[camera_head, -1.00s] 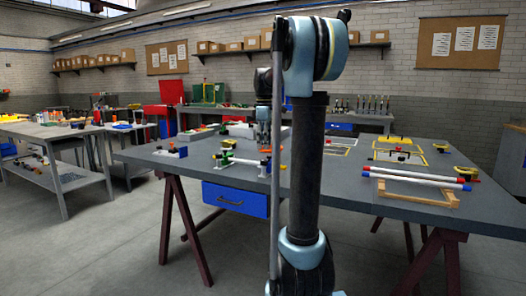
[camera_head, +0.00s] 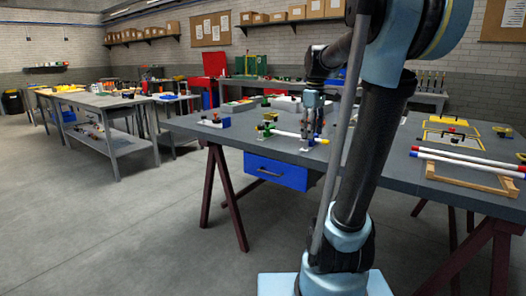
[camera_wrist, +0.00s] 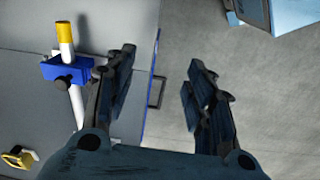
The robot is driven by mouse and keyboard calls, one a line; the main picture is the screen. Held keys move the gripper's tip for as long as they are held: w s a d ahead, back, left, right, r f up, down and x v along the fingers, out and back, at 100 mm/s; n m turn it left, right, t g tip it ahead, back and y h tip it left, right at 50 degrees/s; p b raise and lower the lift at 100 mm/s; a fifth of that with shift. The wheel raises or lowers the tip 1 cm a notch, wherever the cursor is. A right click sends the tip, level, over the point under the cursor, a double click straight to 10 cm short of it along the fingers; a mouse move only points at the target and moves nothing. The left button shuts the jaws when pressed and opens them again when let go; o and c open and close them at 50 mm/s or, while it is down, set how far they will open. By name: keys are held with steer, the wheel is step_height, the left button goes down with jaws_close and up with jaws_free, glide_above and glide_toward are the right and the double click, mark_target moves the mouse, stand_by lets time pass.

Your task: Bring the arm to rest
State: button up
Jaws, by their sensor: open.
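My arm rises at the right of the head view and reaches over the near edge of the grey workbench (camera_head: 225,147). My gripper (camera_head: 311,132) hangs pointing down by a white rod (camera_head: 287,134) with a yellow end; whether they touch is unclear there. In the wrist view my gripper (camera_wrist: 160,75) has its two fingers spread apart with nothing between them. The rod's yellow end (camera_wrist: 64,32) and a blue clamp (camera_wrist: 66,70) around the rod lie left of the fingers, apart from them. The bench edge and drawer handle (camera_wrist: 157,91) show below the gap.
A blue drawer (camera_head: 275,171) hangs under the bench's front. Red- and blue-ended white tubes (camera_head: 470,160) lie on a wooden frame (camera_head: 470,178) at the right. Another bench (camera_head: 110,103) stands at the left. Open floor (camera_head: 110,235) lies in front of it.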

steer(key=s+f+m+t, duration=0.1)
steer(key=s+f+m, duration=0.8)
steer(key=s+f, duration=1.3)
steer(key=shift+s+a+f+m+t, duration=0.3)
steer(key=shift+s+m, duration=0.1)
steer(key=shift+s, duration=0.85)
steer(key=shift+w+f, duration=0.15)
steer(key=shift+w, duration=0.3)
